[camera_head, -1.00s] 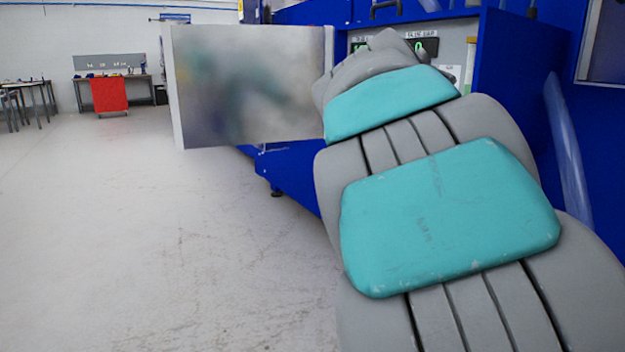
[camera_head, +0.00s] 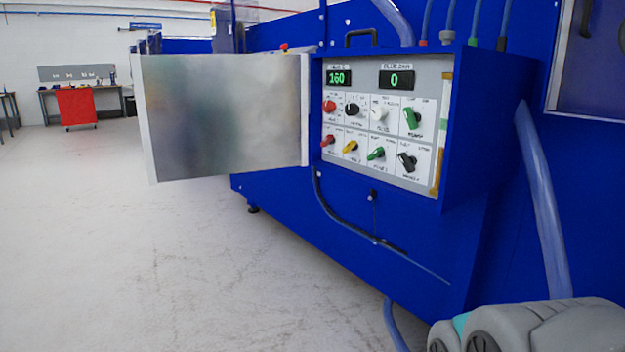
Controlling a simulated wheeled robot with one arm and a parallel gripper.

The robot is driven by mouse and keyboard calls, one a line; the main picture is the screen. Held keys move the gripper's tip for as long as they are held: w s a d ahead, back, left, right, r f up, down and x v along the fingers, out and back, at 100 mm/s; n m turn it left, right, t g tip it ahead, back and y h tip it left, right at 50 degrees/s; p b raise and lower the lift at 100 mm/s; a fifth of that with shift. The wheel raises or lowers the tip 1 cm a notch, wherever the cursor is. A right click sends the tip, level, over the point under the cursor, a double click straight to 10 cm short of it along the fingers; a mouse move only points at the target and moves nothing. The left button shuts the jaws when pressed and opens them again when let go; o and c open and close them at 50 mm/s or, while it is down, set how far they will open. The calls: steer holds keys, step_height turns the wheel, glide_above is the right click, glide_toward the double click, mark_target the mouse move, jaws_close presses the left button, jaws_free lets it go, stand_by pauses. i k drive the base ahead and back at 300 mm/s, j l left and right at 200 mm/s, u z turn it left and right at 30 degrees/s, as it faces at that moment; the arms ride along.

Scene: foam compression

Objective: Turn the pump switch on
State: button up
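The control panel (camera_head: 388,122) is set in a blue cabinet, and its face is in plain view. It has several knobs in two rows: red (camera_head: 329,106), black (camera_head: 352,109), white (camera_head: 378,113) and green (camera_head: 412,118) on top; red (camera_head: 328,141), yellow (camera_head: 350,146), green (camera_head: 376,153) and black (camera_head: 407,161) below. Two green displays above read 160 (camera_head: 337,78) and 0 (camera_head: 396,79). My gripper is not in view; only part of my grey arm shows at the bottom right, well below the panel.
The panel's metal door (camera_head: 222,118) stands open to the left. A blue hose (camera_head: 543,195) hangs right of the cabinet. A cable (camera_head: 345,225) runs below the panel. The floor (camera_head: 180,270) at left is clear. A red cart (camera_head: 77,107) stands far back.

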mark_target(412, 118)
steer(key=j+u, duration=0.4)
steer(key=j, duration=0.65)
steer(key=j+z, duration=0.3)
steer(key=j, duration=0.5)
steer(key=k+l+u, duration=0.1)
steer(key=l+u, duration=0.25)
steer(key=l, duration=0.6)
